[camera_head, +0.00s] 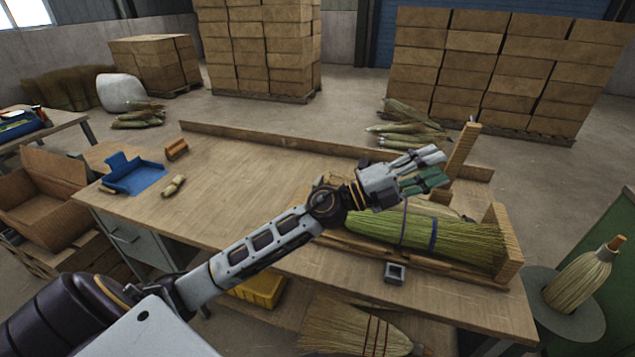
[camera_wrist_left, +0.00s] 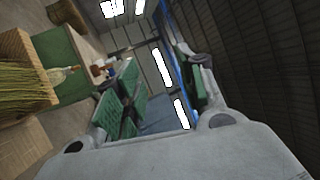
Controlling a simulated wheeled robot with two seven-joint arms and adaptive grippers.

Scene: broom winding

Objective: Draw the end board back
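The end board (camera_head: 507,243) is a pale wooden plate standing upright at the right end of a wooden cradle (camera_head: 440,262). A bundle of green-yellow straw (camera_head: 465,242) with purple and blue bands lies in the cradle, its right end close to the board. My left gripper (camera_head: 442,168) is open and empty, above and left of the board, apart from it. In the left wrist view its green-padded fingers (camera_wrist_left: 155,85) stand apart with nothing between. Straw (camera_wrist_left: 22,92) shows at that view's left edge. My right gripper is in neither view.
A taller wooden post (camera_head: 462,150) stands behind the cradle, close to my left gripper. A small grey block (camera_head: 395,272) sits in front. A broom (camera_head: 580,280) stands at the right. The workbench's left half (camera_head: 240,180) is mostly clear.

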